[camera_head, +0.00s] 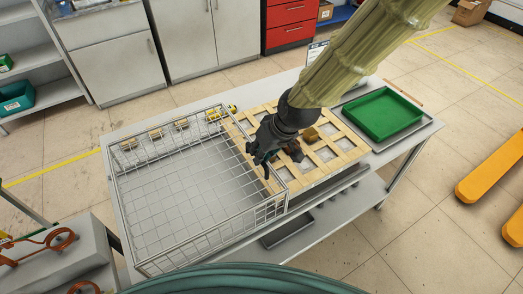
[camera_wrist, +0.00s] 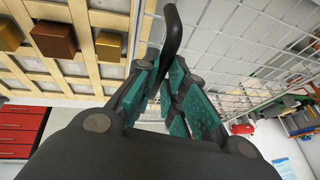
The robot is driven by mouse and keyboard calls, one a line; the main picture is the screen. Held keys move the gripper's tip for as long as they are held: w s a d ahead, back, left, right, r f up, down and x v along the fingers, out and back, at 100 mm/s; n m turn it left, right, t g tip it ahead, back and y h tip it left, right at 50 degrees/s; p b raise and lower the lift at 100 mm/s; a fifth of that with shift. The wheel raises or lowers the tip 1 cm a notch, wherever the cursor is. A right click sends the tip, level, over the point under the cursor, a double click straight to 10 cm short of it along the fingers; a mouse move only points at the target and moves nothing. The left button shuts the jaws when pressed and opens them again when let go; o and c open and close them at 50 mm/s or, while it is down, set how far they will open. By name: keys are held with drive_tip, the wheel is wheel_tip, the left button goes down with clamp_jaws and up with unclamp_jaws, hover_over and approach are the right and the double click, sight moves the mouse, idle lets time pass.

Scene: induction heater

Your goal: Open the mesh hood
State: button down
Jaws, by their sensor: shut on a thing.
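The mesh hood (camera_head: 190,190) is a wire-mesh box over the left part of the table in the head view. It appears to sit low on the table. Its mesh also fills the upper right of the wrist view (camera_wrist: 250,45). My gripper (camera_head: 266,165) is at the hood's right side, beside the wooden grid. In the wrist view, the teal-padded fingers of my gripper (camera_wrist: 171,85) are closed around a black curved handle (camera_wrist: 172,32) next to the mesh. The handle's lower part is hidden between the fingers, and my gripper covers it in the head view.
A wooden grid (camera_head: 335,160) with a few metal blocks (camera_wrist: 52,38) lies right of the hood. A green tray (camera_head: 383,113) stands at the table's right end. Small pieces (camera_head: 155,132) line the hood's back side. Grey cabinets (camera_head: 120,60) stand behind; yellow forks (camera_head: 490,165) are at right.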

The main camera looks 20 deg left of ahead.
drive_tip(key=shift+r, duration=0.1)
drive_tip(key=c, duration=1.5)
unclamp_jaws()
drive_tip(key=v, duration=1.2)
drive_tip(key=shift+s, duration=0.1)
